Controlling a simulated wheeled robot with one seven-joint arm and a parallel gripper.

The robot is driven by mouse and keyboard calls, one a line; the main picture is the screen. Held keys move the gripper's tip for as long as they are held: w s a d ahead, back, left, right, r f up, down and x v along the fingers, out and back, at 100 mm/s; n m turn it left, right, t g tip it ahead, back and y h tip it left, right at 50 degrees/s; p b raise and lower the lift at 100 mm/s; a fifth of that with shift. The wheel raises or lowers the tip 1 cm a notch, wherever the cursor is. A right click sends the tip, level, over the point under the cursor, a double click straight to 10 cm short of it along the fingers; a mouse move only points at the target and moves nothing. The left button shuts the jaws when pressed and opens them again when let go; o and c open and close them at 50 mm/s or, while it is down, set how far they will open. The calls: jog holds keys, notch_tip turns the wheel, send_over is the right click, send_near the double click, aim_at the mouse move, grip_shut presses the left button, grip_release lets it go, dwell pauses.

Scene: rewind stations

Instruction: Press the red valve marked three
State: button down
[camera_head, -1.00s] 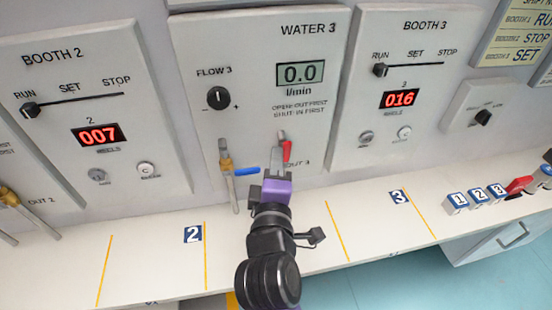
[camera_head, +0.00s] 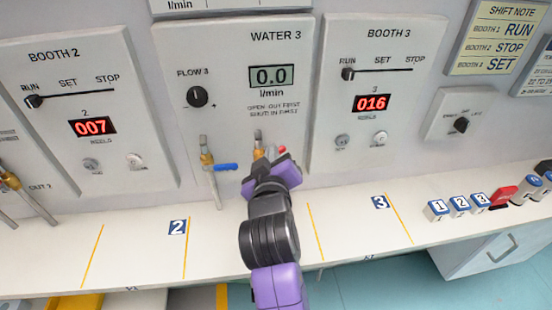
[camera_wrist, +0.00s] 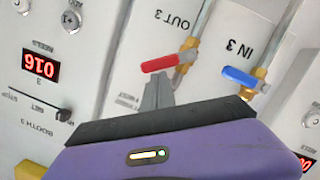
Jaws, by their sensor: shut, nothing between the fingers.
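The red valve handle (camera_wrist: 168,62) sits on the pipe under the OUT 3 label and lies crosswise to the pipe in the wrist view. In the head view only a red bit of it (camera_head: 281,150) shows beside my gripper; the rest is hidden. My gripper (camera_wrist: 158,92) is shut and empty. Its fingertips are right at the red handle; I cannot tell whether they touch. In the head view my gripper (camera_head: 271,155) is in front of the OUT 3 pipe. The WATER 3 panel display (camera_head: 272,76) reads 0.0.
The blue IN 3 valve handle (camera_wrist: 239,77) is close beside the red one, also crosswise; it shows in the head view (camera_head: 222,167). A white ledge (camera_head: 345,227) runs below the panels. Numbered blocks (camera_head: 460,204) and a red switch (camera_head: 502,194) stand at right.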

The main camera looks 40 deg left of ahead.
aim_at(282, 154)
jog(key=shift+w+d+f+m+g+y, duration=0.2)
jog(key=shift+w+d+f+m+g, duration=0.2)
jog(key=shift+m, duration=0.55)
jog(key=shift+w+d+f+m+g+y, duration=0.25)
jog(key=shift+f+m, duration=0.2)
jog(key=shift+m, duration=0.45)
jog(key=shift+w+d+f+m+g+y, duration=0.15)
jog(key=shift+w+d+f+m+g, duration=0.2)
jog(key=shift+m, duration=0.6)
jog(key=shift+a+f, duration=0.1)
jog(key=shift+f, duration=0.05)
jog(key=shift+r, duration=0.5)
notch_tip(282, 154, up, 4)
jog(key=p, duration=0.2)
jog(key=shift+s+f+p, duration=0.1)
jog(key=shift+f+p, duration=0.1)
jog(key=shift+p, duration=0.2)
jog(key=b+v, duration=0.2)
jog(key=v, duration=0.7)
jog(key=shift+s+d, duration=0.3)
jog(key=shift+d, duration=0.05)
jog(key=shift+f, duration=0.15)
